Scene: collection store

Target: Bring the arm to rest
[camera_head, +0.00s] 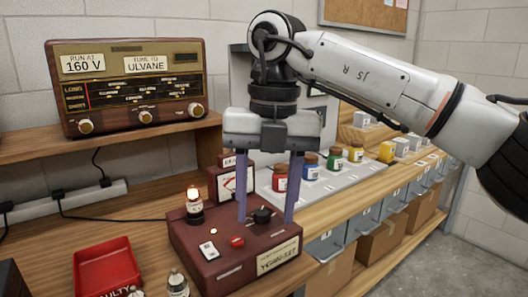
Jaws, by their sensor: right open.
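My right arm (370,72) comes in from the right side of the view and bends down at its wrist. My right gripper (266,212) points down over a dark red control box (225,262). Its two bluish fingers are apart, on either side of a black knob (262,215) on the box top. I cannot tell whether the fingers touch the box. The gripper looks empty. My left gripper does not show.
An old radio (130,85) stands on the wooden shelf at left. The box carries a lit lamp (194,206), a switch and a red button. A red tray (106,268) lies front left. Several coloured jars (309,167) stand on a grey board behind. Bins hang along the right edge.

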